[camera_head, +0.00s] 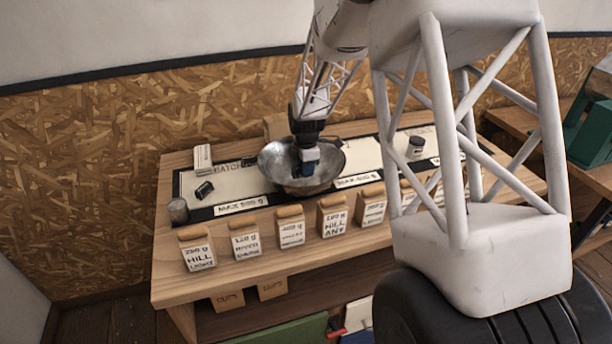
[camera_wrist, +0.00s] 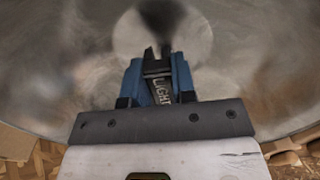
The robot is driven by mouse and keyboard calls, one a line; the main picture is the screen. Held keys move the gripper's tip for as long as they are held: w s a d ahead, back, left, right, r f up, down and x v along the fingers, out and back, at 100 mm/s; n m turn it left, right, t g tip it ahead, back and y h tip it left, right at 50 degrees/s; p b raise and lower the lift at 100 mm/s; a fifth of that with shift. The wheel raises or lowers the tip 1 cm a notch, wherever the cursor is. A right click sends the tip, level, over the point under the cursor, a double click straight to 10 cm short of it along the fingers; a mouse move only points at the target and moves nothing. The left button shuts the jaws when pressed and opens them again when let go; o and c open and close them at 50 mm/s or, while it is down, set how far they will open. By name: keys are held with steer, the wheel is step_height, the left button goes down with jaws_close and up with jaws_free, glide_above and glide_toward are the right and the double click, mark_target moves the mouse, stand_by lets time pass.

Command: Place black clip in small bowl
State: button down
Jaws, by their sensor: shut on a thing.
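My gripper (camera_head: 308,168) points down inside a round metal bowl (camera_head: 271,161) on the wooden table. In the wrist view its blue fingers (camera_wrist: 158,76) are shut on a small black clip (camera_wrist: 157,68) with pale lettering that reads LIGHT. The bowl's grey inside (camera_wrist: 75,65) fills most of the wrist view. The held clip is above or in the bowl; I cannot tell whether it touches the bottom. In the head view the fingers hide the clip. Another small black clip-like object (camera_head: 204,190) lies on the mat left of the bowl.
Several labelled paper bags (camera_head: 197,248) line the table's front. A metal cup (camera_head: 178,211) stands at left, a white box (camera_head: 203,158) behind it. A dark-lidded jar (camera_head: 416,147) stands right of the bowl. The pale mat (camera_head: 242,183) left of the bowl is partly clear.

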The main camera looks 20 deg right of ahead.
mark_target(306, 182)
steer(key=shift+f, duration=1.5)
steer(key=shift+f, duration=0.15)
steer(key=c, duration=0.9)
jaws_free()
steer(key=shift+c, duration=0.2)
step_height(306, 182, up, 12)
steer(key=shift+f, duration=0.1)
steer(key=shift+r, duration=0.25)
